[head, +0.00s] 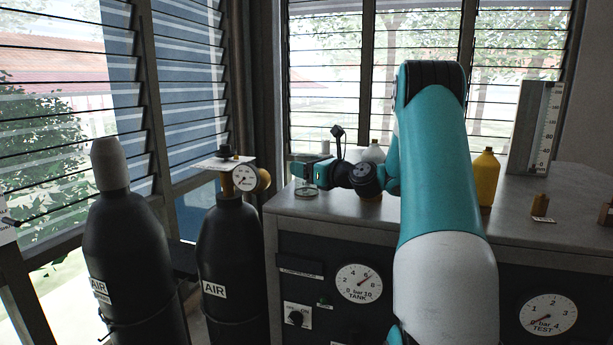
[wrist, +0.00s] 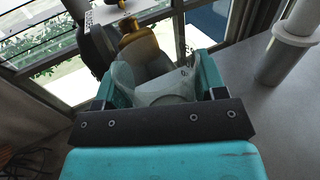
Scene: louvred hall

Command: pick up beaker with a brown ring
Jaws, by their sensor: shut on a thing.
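A clear glass beaker (wrist: 160,88) stands between the two teal fingers of my gripper (wrist: 165,78) in the wrist view. The fingers are shut on its sides. In the head view my gripper (head: 312,172) is at the left end of the grey bench, with the lower part of the beaker (head: 307,189) showing below it. I cannot tell whether the beaker's base touches the bench top. A brown ring on it cannot be made out in either view.
The grey bench (head: 345,212) also bears a pale bottle (head: 373,153), a yellow bottle (head: 485,177) and an upright scale (head: 535,127). Two black air cylinders (head: 135,260) stand left of the bench. A grey cylinder with a white top (wrist: 283,52) is right of my gripper.

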